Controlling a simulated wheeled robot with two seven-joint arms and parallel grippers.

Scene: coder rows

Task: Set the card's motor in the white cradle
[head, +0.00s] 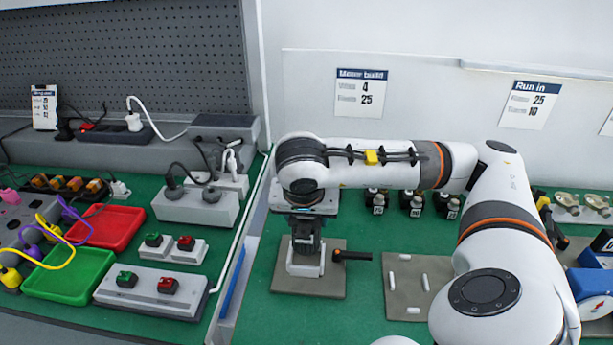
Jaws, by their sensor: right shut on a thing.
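My right gripper (306,222) points down over the grey-brown plate at the middle of the green bench. It is shut on a dark motor (306,244). The white cradle (304,268) stands on the plate (325,286) directly below, and the motor's lower end is at the cradle's top. I cannot tell whether it rests in the cradle or is just above it. More dark motors (416,203) with white labels stand in a row behind. The card (360,93) on the back wall reads "Motor build" with 4 and 25. My left gripper is not in view.
A black handle (352,255) sticks out right of the cradle. Another plate (405,285) holds small white pegs. Left are a green tray (68,274), red tray (108,227), button box (150,290) and cables. A "Run in" card (530,104) hangs right.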

